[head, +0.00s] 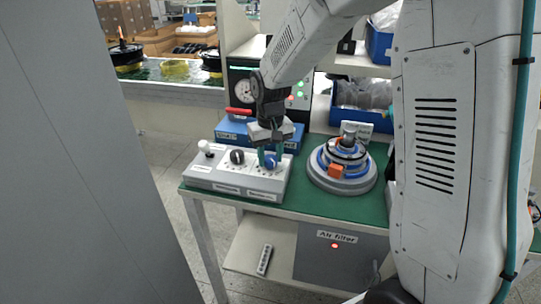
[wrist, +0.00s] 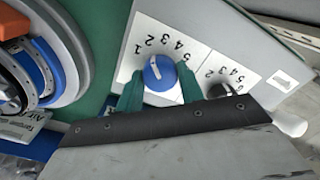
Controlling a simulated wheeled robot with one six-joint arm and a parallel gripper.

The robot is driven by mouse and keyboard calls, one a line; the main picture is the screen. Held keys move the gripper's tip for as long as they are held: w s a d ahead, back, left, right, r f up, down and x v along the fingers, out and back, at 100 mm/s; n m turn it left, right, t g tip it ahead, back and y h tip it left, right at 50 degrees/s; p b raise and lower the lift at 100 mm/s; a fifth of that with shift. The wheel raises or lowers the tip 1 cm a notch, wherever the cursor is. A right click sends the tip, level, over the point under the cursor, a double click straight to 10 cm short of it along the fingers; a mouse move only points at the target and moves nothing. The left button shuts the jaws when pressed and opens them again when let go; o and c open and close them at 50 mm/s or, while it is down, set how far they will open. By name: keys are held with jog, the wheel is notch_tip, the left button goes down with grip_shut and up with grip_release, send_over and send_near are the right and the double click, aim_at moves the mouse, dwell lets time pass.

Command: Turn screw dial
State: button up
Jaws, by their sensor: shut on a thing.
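The blue screw dial (wrist: 160,74) has a white pointer mark and a printed scale of numbers around it on a white plate. It is the right-hand knob on the grey control box (head: 228,181), and it also shows in the head view (head: 270,161). My gripper (wrist: 160,92) is over the box with its green fingers on either side of the blue dial, shut on it. In the head view my gripper (head: 269,155) points down at the dial. The fingers and gripper body hide part of the dial's lower edge.
A black dial (head: 237,156) and a white knob (head: 204,147) sit on the same box, left of the blue dial. A round hub motor part (head: 342,181) stands to the right on the green table (head: 300,202). A blue box (head: 235,133) lies behind.

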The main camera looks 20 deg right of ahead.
aim_at(270, 158)
jog(key=o, duration=1)
notch_tip(270, 158, up, 8)
jog(key=shift+f, duration=0.1)
